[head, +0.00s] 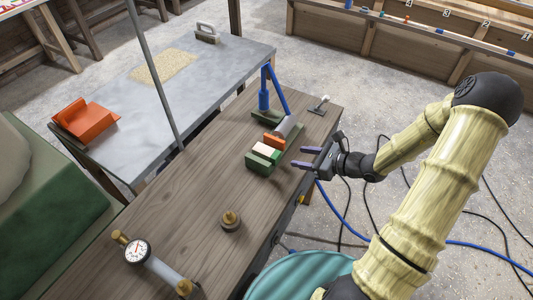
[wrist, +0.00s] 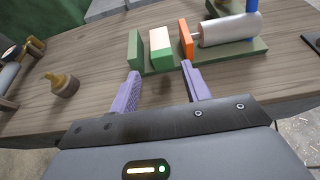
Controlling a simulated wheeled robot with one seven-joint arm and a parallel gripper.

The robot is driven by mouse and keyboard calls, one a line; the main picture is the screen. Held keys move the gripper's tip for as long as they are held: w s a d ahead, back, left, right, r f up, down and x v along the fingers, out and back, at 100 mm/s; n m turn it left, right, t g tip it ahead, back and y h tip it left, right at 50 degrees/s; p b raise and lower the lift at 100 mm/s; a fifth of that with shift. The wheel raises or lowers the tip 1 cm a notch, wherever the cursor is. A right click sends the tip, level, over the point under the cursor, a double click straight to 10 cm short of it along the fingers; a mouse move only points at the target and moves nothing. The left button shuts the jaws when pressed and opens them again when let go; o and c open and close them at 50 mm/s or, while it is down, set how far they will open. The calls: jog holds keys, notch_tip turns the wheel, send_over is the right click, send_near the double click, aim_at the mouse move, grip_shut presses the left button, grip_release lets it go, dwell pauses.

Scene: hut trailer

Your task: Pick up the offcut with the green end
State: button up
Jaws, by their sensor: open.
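The offcut (wrist: 161,42) is a short block with a cream top and a green end, which faces my gripper in the wrist view. It stands between a green upright plate (wrist: 135,52) on its left and an orange plate (wrist: 186,38) on its right, with a narrow gap showing on the orange side. In the head view the offcut (head: 264,151) is partly screened by the green plate. My gripper (head: 298,157) is open and empty, to the right of the offcut. In the wrist view its purple fingers (wrist: 160,72) point toward the green end, apart from it.
A grey cylinder (wrist: 230,29) sits behind the orange plate on a green base. A blue post (head: 264,90) stands behind it. A brass knob (head: 230,220) and a gauge (head: 137,251) are on the wooden bench (head: 185,205). Bare bench lies left of the plates.

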aim_at(270, 152)
jog(key=x, duration=0.9)
jog(key=shift+a+f, duration=0.1)
jog(key=shift+a, duration=0.05)
jog(key=p+x, duration=0.1)
jog(key=x, duration=0.4)
jog(key=shift+w+a+f, duration=0.15)
jog(key=shift+a, duration=0.1)
jog(key=c, duration=0.8)
